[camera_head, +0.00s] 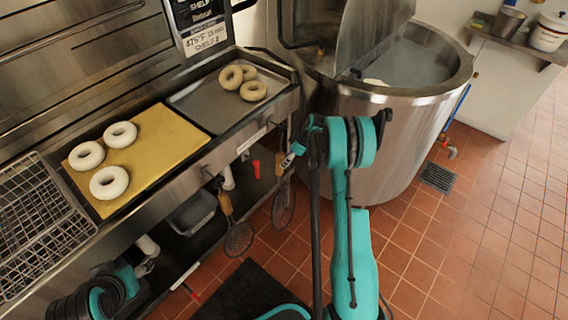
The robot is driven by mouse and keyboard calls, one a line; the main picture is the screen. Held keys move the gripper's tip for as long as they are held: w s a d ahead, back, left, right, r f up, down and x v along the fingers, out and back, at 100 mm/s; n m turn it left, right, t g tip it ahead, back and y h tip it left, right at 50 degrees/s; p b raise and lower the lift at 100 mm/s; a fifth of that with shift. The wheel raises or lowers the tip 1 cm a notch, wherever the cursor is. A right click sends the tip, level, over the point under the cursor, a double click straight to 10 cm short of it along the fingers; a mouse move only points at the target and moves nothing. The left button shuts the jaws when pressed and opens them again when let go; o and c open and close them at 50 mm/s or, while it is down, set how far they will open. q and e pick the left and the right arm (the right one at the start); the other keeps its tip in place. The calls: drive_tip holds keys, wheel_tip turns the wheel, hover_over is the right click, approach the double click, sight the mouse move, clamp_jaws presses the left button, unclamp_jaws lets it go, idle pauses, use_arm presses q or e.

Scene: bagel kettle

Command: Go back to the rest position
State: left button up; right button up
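My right arm (361,265) rises from the bottom centre and bends at a teal and black joint in front of the large steel kettle (400,165). A small teal and dark part (297,149) at its far end, left of the joint, may be the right gripper; its fingers cannot be made out. Three pale bagels (121,134) lie on a yellow board (160,152). Three browner bagels (231,77) lie on a grey tray (208,106).
Two strainers (239,239) hang below the counter front, close to my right arm. Wire racks (35,228) stand at the left. A sign (201,22) stands behind the tray. The tiled floor (490,235) at right is clear, with a drain (438,178) near the kettle.

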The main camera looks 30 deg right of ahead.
drive_tip(key=v, duration=0.7)
drive_tip(key=s+a+r+m+h, duration=0.1)
drive_tip(key=s+a+r+m, duration=0.1)
drive_tip(key=s+a+r, duration=0.45)
drive_tip(key=s+a+r+m+h, duration=0.15)
drive_tip(key=s+a+r, duration=0.25)
drive_tip(key=a+r, duration=0.55)
drive_tip(key=s+a+r+m+t, duration=0.1)
drive_tip(key=s+a+m, duration=0.1)
drive_tip(key=s, duration=0.7)
drive_tip(key=s+a+r+m+t, duration=0.1)
drive_tip(key=s+a+m+t, duration=0.1)
drive_tip(key=s+a, duration=0.3)
drive_tip(key=s, duration=0.4)
drive_tip(key=shift+s+r, duration=0.15)
drive_tip(key=shift+r, duration=0.25)
drive_tip(key=shift+h, duration=0.25)
